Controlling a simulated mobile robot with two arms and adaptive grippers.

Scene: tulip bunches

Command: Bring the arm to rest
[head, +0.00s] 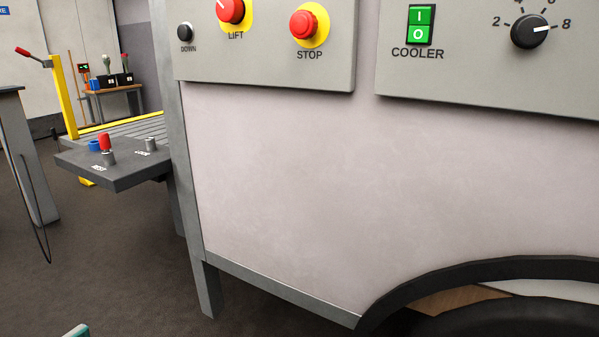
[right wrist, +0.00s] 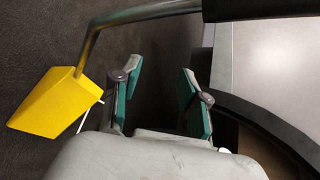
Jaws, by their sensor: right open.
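My right gripper (right wrist: 160,88) is open in the right wrist view, its two teal-padded fingers apart with only dark floor showing between them. It stands beside a dark curved wheel arch and pale panel at the right, and holds nothing. In the head view only a small teal tip (head: 77,331) shows at the bottom left edge; I cannot tell which arm it belongs to. No arm is seen in the head view.
A pale panel (head: 300,180) with control boxes fills the head view's right. Its wheel arch (head: 480,266) curves at the lower right. A dark shelf (head: 120,166) juts out at the left. A yellow block (right wrist: 55,102) and bent bar lie left of my right gripper.

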